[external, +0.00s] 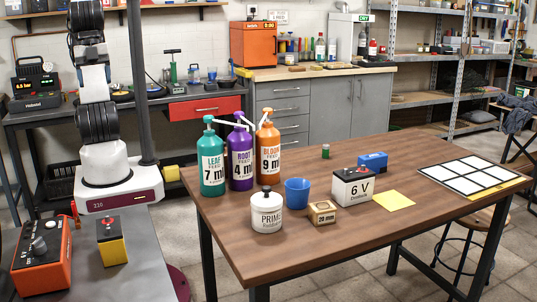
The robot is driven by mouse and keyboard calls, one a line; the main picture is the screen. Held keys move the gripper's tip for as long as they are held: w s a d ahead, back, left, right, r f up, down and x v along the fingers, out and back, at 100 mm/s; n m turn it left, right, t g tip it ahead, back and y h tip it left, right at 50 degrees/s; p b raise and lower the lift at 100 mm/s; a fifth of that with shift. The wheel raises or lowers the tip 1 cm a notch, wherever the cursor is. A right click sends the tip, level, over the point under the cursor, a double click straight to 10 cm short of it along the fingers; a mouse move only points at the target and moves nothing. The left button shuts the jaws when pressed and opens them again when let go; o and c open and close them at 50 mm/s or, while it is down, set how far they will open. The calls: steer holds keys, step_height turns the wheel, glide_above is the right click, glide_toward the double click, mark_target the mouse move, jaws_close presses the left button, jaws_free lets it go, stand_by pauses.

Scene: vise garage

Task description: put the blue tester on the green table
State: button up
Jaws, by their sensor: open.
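A small blue box-shaped device (372,161), which looks like the blue tester, lies on the brown wooden table (285,252) toward its back edge. It is behind and to the right of a white block marked 6 V (352,187). No table with a green top shows in the external view; the wooden table is brown and the near left surface is grey. My arm rises at the left and leaves the top of the picture, so my gripper is out of view.
Several pump bottles, including a purple one (240,158), a white jar (266,213), a blue cup (297,191), a wooden block (322,213) and a yellow note (394,200) are on the wooden table. A white grid (468,177) lies at its right. Orange (42,258) and yellow (112,250) devices stand near left.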

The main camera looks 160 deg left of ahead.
steer(key=w+a+r+n+y, duration=0.2)
steer(key=w+a+n, duration=0.3)
steer(key=w+a, duration=1.2)
steer(key=w+a+f+n, duration=0.2)
steer(key=w+a, duration=0.3)
steer(key=a, duration=0.3)
steer(key=w+a+f+n, duration=0.2)
steer(key=w+a, duration=0.3)
steer(key=a, duration=0.3)
steer(key=n+g+y, duration=0.2)
steer(key=n+g, duration=0.1)
steer(key=n, duration=0.5)
glide_above(373, 155)
steer(key=d, duration=0.3)
steer(key=f, duration=2.1)
steer(key=shift+w+a+f, duration=0.1)
steer(key=shift+w+a, duration=0.05)
steer(key=shift+w, duration=0.1)
steer(key=shift+a+f, duration=0.1)
steer(key=shift+a, duration=0.05)
steer(key=shift+x, duration=1.3)
